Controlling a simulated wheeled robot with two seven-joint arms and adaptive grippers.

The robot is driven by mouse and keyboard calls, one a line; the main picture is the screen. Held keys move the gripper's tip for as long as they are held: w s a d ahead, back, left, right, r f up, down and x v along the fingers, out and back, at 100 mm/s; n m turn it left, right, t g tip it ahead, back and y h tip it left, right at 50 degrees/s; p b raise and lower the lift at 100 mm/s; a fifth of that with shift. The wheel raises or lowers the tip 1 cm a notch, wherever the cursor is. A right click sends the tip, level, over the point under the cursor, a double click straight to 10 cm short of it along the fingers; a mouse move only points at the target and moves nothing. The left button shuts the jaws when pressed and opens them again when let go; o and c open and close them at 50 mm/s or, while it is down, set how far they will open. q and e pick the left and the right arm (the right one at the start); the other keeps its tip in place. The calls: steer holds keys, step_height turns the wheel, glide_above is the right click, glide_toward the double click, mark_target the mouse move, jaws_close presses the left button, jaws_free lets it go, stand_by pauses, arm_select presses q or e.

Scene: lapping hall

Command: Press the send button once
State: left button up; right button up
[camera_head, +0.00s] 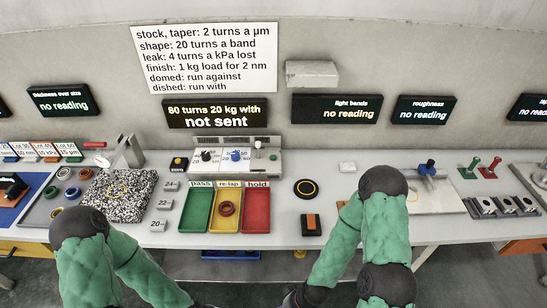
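A black display (217,114) on the back wall reads "80 turns 20 kg with not sent". Below it a grey console (225,170) stands on the bench, with a black knob (206,155), a blue knob (237,155) and a small upright lever (257,146). No button is legibly marked "send", so I cannot tell which control it is. My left arm comes in at lower left and my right arm at lower right, both bending down to the bottom edge. Both grippers are out of frame.
Green, yellow and red trays (257,212) stand before the console; a ring (227,208) lies in the yellow one. Right of them are a black disc (306,188) and an orange-black block (311,224). A speckled plate (119,195) lies left. My right elbow overhangs the bench.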

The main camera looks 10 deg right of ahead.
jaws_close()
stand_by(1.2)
